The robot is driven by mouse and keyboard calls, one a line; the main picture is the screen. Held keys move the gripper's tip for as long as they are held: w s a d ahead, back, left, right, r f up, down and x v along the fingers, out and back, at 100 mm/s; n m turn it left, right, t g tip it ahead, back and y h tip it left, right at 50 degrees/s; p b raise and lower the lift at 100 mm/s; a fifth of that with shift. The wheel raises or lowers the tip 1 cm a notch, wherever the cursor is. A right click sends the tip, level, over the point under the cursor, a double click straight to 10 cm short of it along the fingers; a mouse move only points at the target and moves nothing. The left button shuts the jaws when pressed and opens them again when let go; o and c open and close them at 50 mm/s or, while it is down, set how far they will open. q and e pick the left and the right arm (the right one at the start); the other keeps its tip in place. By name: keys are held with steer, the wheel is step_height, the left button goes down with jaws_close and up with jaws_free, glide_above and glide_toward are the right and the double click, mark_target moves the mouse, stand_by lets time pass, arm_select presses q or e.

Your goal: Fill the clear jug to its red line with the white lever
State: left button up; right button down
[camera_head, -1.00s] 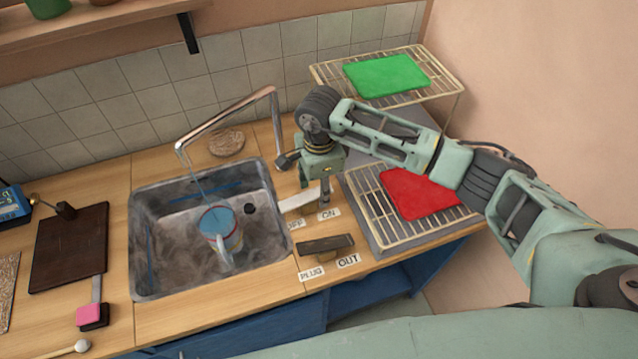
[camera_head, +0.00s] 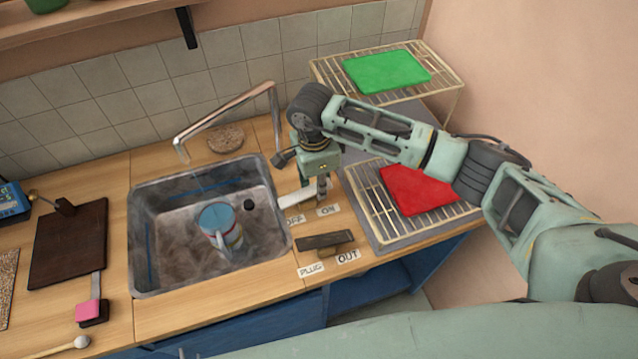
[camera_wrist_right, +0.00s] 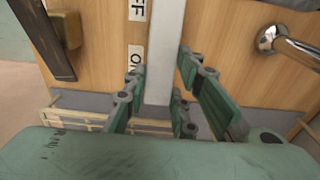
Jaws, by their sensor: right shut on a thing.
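The clear jug (camera_head: 215,228) stands in the sink (camera_head: 165,262), with its handle toward the front and blue water inside. A reddish mark shows on its side, but I cannot tell the water level against it. The tap (camera_head: 225,112) arches over the sink and no stream shows from its spout. The white lever (camera_head: 294,199) lies by the OFF and ON labels; it also shows in the right wrist view (camera_wrist_right: 164,45). My right gripper (camera_head: 323,190) is shut on the white lever, with its fingers on either side (camera_wrist_right: 160,75). My left gripper is not in view.
A dark plug lever (camera_head: 325,242) lies just in front, by the PLUG and OUT labels. Wire racks with a red board (camera_head: 416,190) and a green board (camera_head: 387,72) stand right.

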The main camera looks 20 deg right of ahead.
mark_target(311, 189)
steer(key=shift+a+r+h, duration=0.1)
steer(key=shift+r+h, duration=0.05)
steer(key=shift+h, duration=0.25)
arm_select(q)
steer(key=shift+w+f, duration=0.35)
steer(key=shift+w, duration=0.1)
arm_select(e)
steer(key=c, duration=1.4)
jaws_free()
steer(key=shift+c, duration=0.2)
steer(key=shift+r, duration=0.25)
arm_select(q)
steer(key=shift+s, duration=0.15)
arm_select(e)
step_height(311, 189, up, 12)
steer(key=a, duration=0.1)
steer(key=shift+a+f, duration=0.25)
